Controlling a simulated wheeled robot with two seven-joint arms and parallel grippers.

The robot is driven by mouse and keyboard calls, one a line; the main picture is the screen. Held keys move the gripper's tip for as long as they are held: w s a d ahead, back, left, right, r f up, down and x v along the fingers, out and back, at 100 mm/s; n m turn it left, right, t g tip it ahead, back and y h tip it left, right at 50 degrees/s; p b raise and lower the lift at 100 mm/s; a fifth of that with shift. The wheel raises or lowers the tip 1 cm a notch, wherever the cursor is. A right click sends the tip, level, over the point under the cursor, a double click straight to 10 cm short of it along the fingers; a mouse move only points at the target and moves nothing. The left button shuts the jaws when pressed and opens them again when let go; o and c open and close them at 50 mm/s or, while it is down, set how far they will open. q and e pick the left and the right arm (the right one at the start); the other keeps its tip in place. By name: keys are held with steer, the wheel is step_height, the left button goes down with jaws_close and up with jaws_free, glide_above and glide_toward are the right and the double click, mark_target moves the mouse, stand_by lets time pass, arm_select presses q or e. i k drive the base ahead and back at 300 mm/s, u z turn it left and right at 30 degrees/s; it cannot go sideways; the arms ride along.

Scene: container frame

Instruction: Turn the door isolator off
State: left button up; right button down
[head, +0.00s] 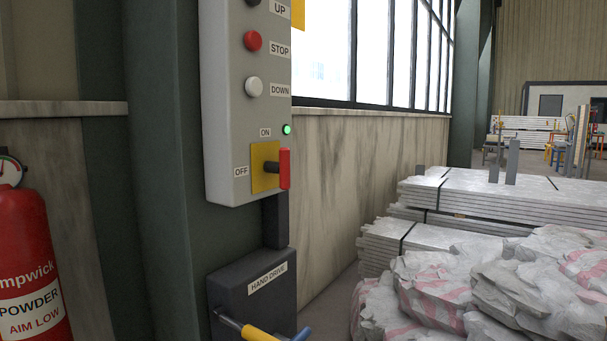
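The door isolator is a red handle (284,168) on a yellow plate (262,168) at the bottom of a grey control box (228,110). The handle stands upright, in line with the ON label (265,132) above. The OFF label (241,171) is to the left of the plate. A small green lamp (287,129) beside the ON label is lit. Neither of my grippers shows in the head view.
Below the box is a dark hand drive unit (250,300) with a yellow-gripped crank (260,334). A red fire extinguisher (28,265) is at the left. Stacked boards (510,190) and wrapped white bags (440,285) fill the lower right. STOP (253,41) and DOWN (254,87) buttons sit above.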

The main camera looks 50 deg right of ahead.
mark_target(282, 168)
steer(key=z, duration=0.8)
steer(key=k, duration=0.45)
steer(key=z, duration=0.6)
steer(key=i, duration=0.55)
steer(key=z, duration=0.05)
steer(key=k, duration=0.55)
steer(key=z, duration=0.7)
steer(key=i, duration=0.6)
steer(key=z, duration=0.05)
